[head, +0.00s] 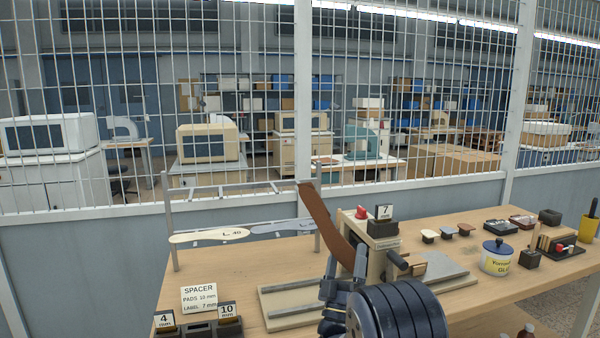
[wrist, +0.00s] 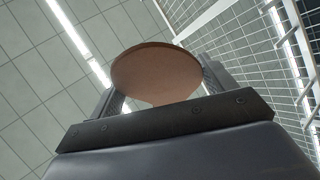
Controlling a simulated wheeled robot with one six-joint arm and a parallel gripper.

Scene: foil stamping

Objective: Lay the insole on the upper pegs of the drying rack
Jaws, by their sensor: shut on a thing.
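A brown insole (head: 326,222) stands tilted upright in my gripper (head: 346,278), its lower end between the fingers and its top end leaning up and left. Its top end overlaps the right post of the drying rack (head: 173,238) in the head view; I cannot tell whether they touch. The upper pegs (head: 240,187) look bare. A cream insole (head: 209,236) marked L 40 and a grey insole (head: 282,227) lie on the lower level. In the wrist view, the brown insole (wrist: 157,74) shows as a rounded end between the fingers.
A press-like fixture (head: 383,228) with a "7" block stands right of the insole. A spacer sign (head: 199,298) and numbered blocks (head: 228,312) sit at the front left. A glue pot (head: 497,258) and small pads stand to the right. A mesh fence (head: 240,120) rises behind the bench.

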